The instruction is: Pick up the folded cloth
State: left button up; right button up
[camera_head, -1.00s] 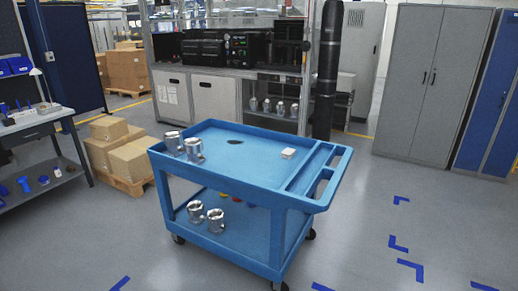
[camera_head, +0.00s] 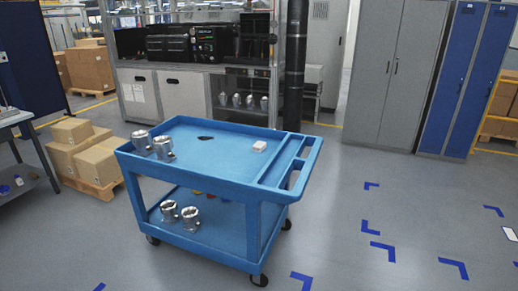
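A small white block-like thing (camera_head: 260,146), which looks like the folded cloth, lies on the top shelf of the blue cart (camera_head: 215,165), towards the cart's handle end. Two shiny metal housings (camera_head: 163,149) stand on the left part of the top shelf. Two more housings (camera_head: 190,216) stand on the lower shelf. A dark flat patch or object (camera_head: 205,138) lies near the back of the top shelf. Neither of my grippers is in the view.
Cardboard boxes (camera_head: 98,163) on a pallet stand left of the cart. A grey workbench (camera_head: 15,118) is at the left edge. A cabinet with several housings (camera_head: 238,101) stands behind. Grey lockers (camera_head: 400,75) are at the back right. Floor with blue corner marks (camera_head: 382,252) is clear at right.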

aim_at(258, 147)
jog(key=i+l+z, duration=0.1)
jog(key=z, duration=1.1)
jog(key=i, duration=4.4)
jog(key=i+l+u, duration=0.1)
jog(key=u, duration=0.35)
jog(key=i+l+u, duration=0.15)
jog(key=u, duration=0.25)
jog(key=i+l+u, duration=0.15)
jog(key=u, duration=0.3)
jog(key=i+l+u, duration=0.1)
jog(key=l+u, duration=0.15)
jog(key=u, duration=0.15)
